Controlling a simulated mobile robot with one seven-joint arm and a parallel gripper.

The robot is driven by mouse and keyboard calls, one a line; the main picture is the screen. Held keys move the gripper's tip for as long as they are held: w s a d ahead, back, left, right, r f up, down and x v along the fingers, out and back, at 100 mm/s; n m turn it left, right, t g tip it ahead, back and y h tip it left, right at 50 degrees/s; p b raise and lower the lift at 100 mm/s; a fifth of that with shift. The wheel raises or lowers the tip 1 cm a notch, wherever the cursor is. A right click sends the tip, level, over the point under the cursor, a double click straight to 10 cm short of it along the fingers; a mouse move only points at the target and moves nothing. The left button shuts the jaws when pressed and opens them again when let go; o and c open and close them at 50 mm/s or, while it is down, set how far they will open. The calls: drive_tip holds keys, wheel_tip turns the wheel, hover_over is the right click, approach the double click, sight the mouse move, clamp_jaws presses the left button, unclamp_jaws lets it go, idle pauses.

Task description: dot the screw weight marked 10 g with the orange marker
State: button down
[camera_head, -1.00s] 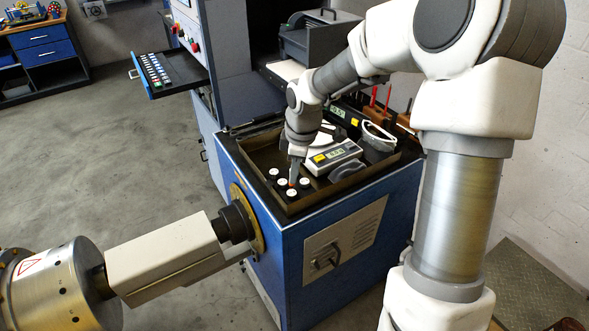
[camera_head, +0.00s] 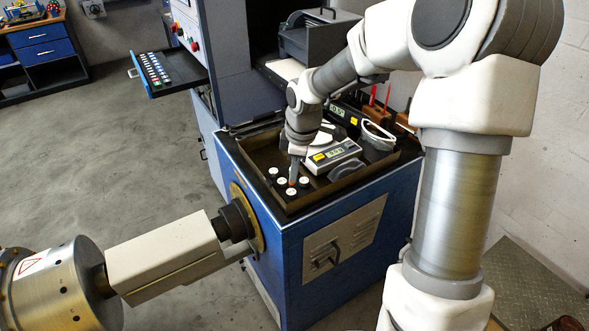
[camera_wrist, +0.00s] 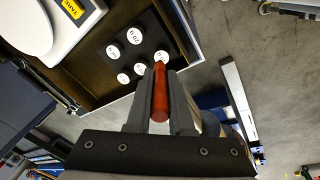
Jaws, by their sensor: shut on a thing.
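My gripper (camera_wrist: 160,95) is shut on the orange marker (camera_wrist: 159,92), which points away from the wrist camera toward a dark block holding several round white-topped screw weights. Its tip overlaps the edge of one white top (camera_wrist: 161,57) in the wrist view; I cannot tell whether they touch. Another weight (camera_wrist: 134,36) seems to read 20 g; the other marks are too small or turned to read, so I cannot pick out 10 g. In the head view, my gripper (camera_head: 292,180) is low among the weights, with white tops (camera_head: 304,181) and (camera_head: 291,192) close by.
The weights stand in a walled tray on a blue cabinet (camera_head: 330,245).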

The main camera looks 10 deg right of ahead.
drive_tip(key=shift+f+b, duration=0.45)
drive_tip(key=shift+f, duration=0.4)
idle(1.6)
drive_tip(key=shift+r, duration=0.1)
wheel_tip(320, 180, up, 7)
drive_tip(key=p, duration=0.6)
idle(0.4)
